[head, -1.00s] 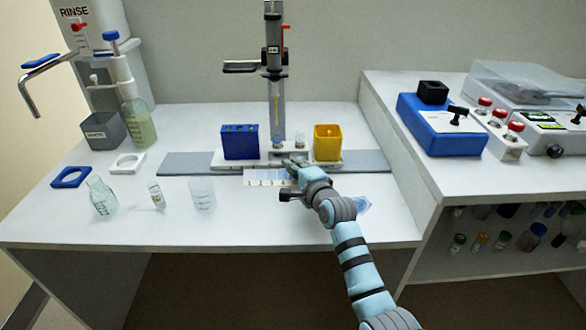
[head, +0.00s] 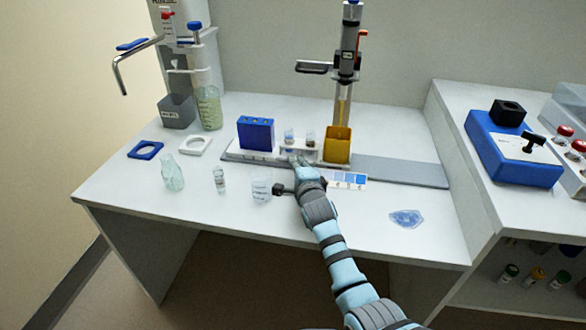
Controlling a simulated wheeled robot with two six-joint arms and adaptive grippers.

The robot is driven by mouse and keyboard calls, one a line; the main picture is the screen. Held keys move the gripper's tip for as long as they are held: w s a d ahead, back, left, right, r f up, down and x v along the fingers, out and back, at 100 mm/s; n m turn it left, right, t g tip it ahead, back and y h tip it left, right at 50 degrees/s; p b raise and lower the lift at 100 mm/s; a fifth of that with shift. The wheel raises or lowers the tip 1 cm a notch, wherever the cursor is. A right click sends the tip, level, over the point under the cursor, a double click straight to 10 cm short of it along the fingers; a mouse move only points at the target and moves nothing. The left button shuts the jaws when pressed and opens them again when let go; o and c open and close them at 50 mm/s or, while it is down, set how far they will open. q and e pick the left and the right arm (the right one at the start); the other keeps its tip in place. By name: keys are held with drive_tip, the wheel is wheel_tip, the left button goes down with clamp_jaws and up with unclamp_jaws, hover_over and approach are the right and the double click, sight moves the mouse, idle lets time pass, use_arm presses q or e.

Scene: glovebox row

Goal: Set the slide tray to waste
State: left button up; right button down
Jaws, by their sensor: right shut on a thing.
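The slide tray (head: 265,157) is a white carriage on a grey rail (head: 400,171). It carries a blue block (head: 256,134) at its left, small glass vials (head: 290,137) in the middle and a yellow bin (head: 337,147) at its right. The tray sits toward the rail's left end. The yellow bin stands directly below the clear tube (head: 342,104) of the upright column. My right gripper (head: 297,161) is shut at the tray's front edge, near its middle; the part it grips is hidden by the fingers. My left gripper is out of view.
A label strip with blue-shaded squares (head: 347,180) lies before the rail, partly behind my right wrist. A beaker (head: 262,189), a small vial (head: 219,180) and a flask (head: 172,173) stand left of my wrist. A blue weighing dish (head: 405,219) lies at the right; the bench around it is clear.

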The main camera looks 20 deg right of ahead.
drive_tip(key=shift+a, duration=0.1)
drive_tip(key=c, duration=1.7)
unclamp_jaws()
drive_tip(key=shift+w+a, duration=0.1)
drive_tip(key=shift+a, duration=0.05)
drive_tip(key=v, duration=1.2)
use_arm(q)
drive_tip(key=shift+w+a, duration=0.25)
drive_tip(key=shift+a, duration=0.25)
